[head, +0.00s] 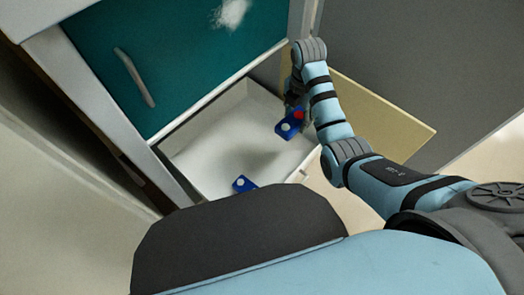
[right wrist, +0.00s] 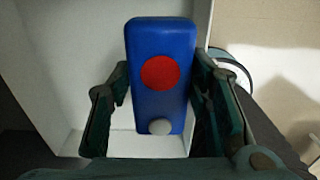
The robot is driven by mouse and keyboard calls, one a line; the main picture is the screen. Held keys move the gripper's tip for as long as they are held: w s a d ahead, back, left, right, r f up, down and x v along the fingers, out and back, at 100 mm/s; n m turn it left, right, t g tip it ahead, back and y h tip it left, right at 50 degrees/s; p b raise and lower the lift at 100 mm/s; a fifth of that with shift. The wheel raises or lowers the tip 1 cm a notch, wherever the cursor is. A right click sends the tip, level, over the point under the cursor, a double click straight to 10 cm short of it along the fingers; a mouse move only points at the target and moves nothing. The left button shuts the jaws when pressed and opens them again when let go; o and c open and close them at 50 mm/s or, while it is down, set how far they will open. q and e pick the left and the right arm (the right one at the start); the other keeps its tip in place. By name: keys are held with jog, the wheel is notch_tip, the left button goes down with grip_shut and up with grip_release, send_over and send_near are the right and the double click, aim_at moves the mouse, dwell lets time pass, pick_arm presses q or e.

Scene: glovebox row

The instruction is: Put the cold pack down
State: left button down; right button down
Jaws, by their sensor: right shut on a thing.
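My right gripper (head: 293,103) is shut on a blue pack (head: 288,127) with a red disc and a white dot. In the right wrist view the pack (right wrist: 160,100) stands lengthwise between the two fingers (right wrist: 160,82). In the head view the held pack is over the right side of an open white drawer (head: 205,157); I cannot tell if it touches the drawer floor. A second blue item (head: 243,184) with a pale dot lies at the drawer's near edge, partly hidden by my body. My left gripper is not in view.
A teal front (head: 180,50) with a grey handle (head: 134,77) is above the open drawer. A beige panel (head: 385,118) stands on the right, behind my right arm. The middle of the drawer is bare. A grey wall rises at the upper right.

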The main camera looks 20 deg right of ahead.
aim_at(290, 155)
notch_tip(290, 155, down, 20)
jog(key=b, duration=0.9)
jog(key=shift+s+r, duration=0.15)
jog(key=c, duration=0.8)
grip_release()
jog(key=shift+c, duration=0.2)
